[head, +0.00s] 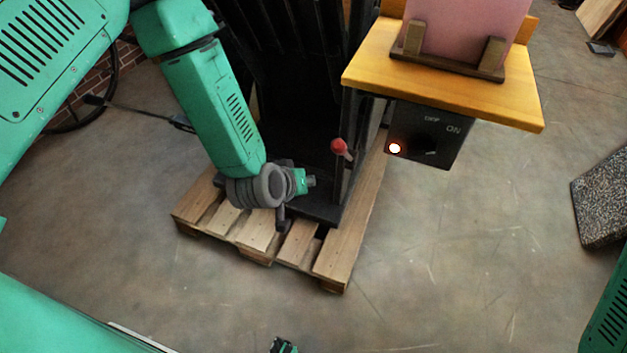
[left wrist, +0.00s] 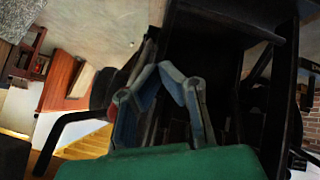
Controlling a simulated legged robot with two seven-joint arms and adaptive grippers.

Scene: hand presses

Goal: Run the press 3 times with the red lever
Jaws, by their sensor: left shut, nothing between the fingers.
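The black press (head: 300,120) stands upright in the middle of the head view, on a wooden pallet. Its red lever (head: 340,147) ends in a red knob at the press's right front edge. My left arm reaches down from the upper left, with its wrist just left of the lever and apart from it in the picture. The left gripper's fingers are hard to make out in the head view. In the left wrist view the left gripper (left wrist: 162,68) is shut and empty, with dark press parts (left wrist: 220,60) beyond it.
A wooden shelf (head: 370,72) with a pink panel (head: 465,25) in a holder juts out at upper right. Below it hangs a dark switch box (head: 455,150) with a lit lamp (head: 395,148). The pallet (head: 335,250) edges the press. Open floor lies in front.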

